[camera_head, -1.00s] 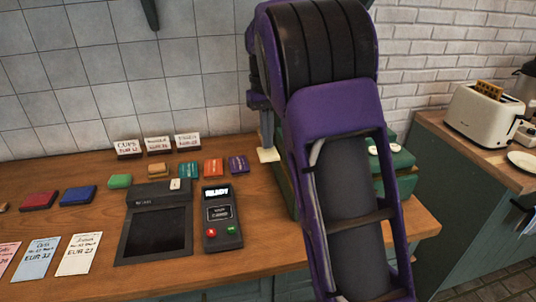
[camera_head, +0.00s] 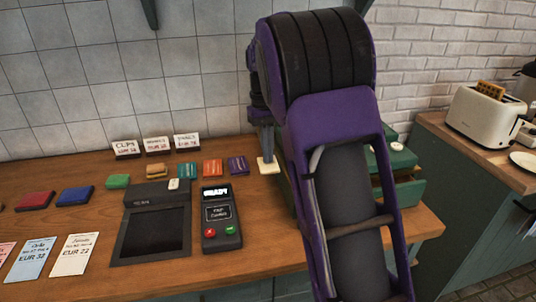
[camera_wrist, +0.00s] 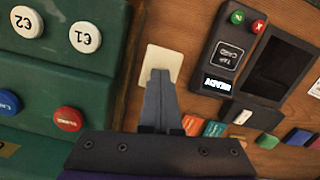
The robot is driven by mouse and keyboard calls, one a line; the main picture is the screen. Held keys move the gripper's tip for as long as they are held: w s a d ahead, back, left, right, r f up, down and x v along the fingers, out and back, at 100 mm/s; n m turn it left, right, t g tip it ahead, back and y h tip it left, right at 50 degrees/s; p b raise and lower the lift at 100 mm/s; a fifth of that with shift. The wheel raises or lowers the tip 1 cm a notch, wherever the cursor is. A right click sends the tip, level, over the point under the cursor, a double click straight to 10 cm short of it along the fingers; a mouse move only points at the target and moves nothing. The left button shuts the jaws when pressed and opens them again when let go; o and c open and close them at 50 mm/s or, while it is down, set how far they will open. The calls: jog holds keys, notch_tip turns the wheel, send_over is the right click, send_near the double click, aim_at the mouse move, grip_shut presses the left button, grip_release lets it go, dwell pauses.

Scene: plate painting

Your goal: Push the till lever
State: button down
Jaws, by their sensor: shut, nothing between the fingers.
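The till is a green box at the right of the counter, mostly hidden behind my arm in the head view (camera_head: 402,160). In the wrist view its green top (camera_wrist: 40,80) carries white, red and blue buttons. A cream pad, apparently the till lever (camera_head: 269,167), sticks out at the till's left side; it also shows in the wrist view (camera_wrist: 162,60). My gripper (camera_head: 265,151) is shut and empty. Its fingertips (camera_wrist: 160,74) overlap the pad's near part in the wrist view. I cannot tell whether they touch it.
A card terminal (camera_head: 221,220) and a dark screen (camera_head: 152,232) stand left of the pad. Coloured blocks, small signs (camera_head: 156,146) and price cards (camera_head: 75,255) lie further left. A toaster (camera_head: 487,116) stands on a separate counter at the right.

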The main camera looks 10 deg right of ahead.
jog(key=shift+w+r+p, duration=0.15)
jog(key=shift+r+p, duration=0.2)
jog(key=shift+p, duration=0.05)
jog(key=shift+w+a+r+p, duration=0.1)
jog(key=shift+w+r+p, duration=0.05)
jog(key=shift+w+p, duration=0.35)
jog(key=shift+w+a+r+p, duration=0.15)
jog(key=shift+w+p, duration=0.2)
jog(key=shift+p, duration=0.25)
jog(key=shift+w+a, duration=0.1)
jog(key=shift+w, duration=0.4)
notch_tip(320, 180, up, 17)
jog(key=w, duration=0.1)
jog(key=shift+w+a+r, duration=0.15)
jog(key=shift+w, duration=0.2)
